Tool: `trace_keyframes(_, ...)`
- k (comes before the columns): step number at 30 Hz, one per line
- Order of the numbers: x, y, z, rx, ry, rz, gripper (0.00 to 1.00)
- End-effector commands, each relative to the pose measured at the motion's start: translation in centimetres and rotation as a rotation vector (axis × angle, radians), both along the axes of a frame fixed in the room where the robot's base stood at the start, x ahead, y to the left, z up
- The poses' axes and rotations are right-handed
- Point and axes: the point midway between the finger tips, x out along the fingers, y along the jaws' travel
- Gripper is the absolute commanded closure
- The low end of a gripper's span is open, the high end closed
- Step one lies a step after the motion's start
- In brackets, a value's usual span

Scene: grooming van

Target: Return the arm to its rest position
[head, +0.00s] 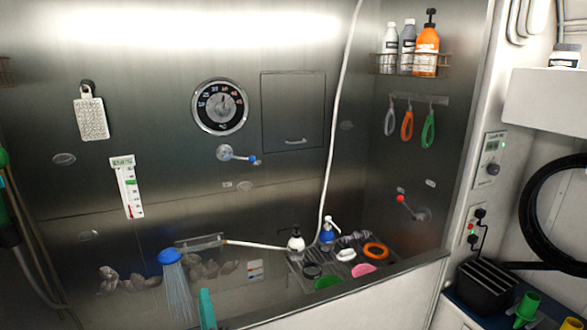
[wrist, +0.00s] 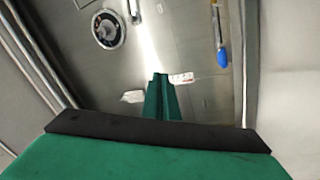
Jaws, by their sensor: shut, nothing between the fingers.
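My gripper (wrist: 160,85) shows in the wrist view as narrow green fingers, closed together with nothing between them. Its broad green body with a black edge fills the bottom of that view. In the head view a teal-green tip (head: 206,308), which looks like my gripper, rises at the bottom edge, left of centre. It is in front of the steel tub wall, just right of the spray from the blue shower head (head: 170,257). The rest of my arm is hidden below the head view.
The tub's front rim (head: 345,287) runs along the lower right. A slatted rack (head: 345,265) holds pump bottles and coloured rings. A wire shelf (head: 405,70) with bottles hangs upper right. A round dial (head: 220,106) is on the back wall, also in the wrist view (wrist: 108,28).

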Motion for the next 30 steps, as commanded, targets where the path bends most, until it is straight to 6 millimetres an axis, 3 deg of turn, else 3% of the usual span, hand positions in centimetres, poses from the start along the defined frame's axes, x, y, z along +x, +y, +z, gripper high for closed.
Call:
trace_keyframes(14,-11.0,-5.5,-10.0,0.480,0.245,-0.056,1.00)
trace_keyframes(21,-17.9,-8.4,-14.5,0.663,0.353,-0.106,1.00)
trace_keyframes(30,-27.4,-12.8,-18.5,0.836,0.471,-0.181,1.00)
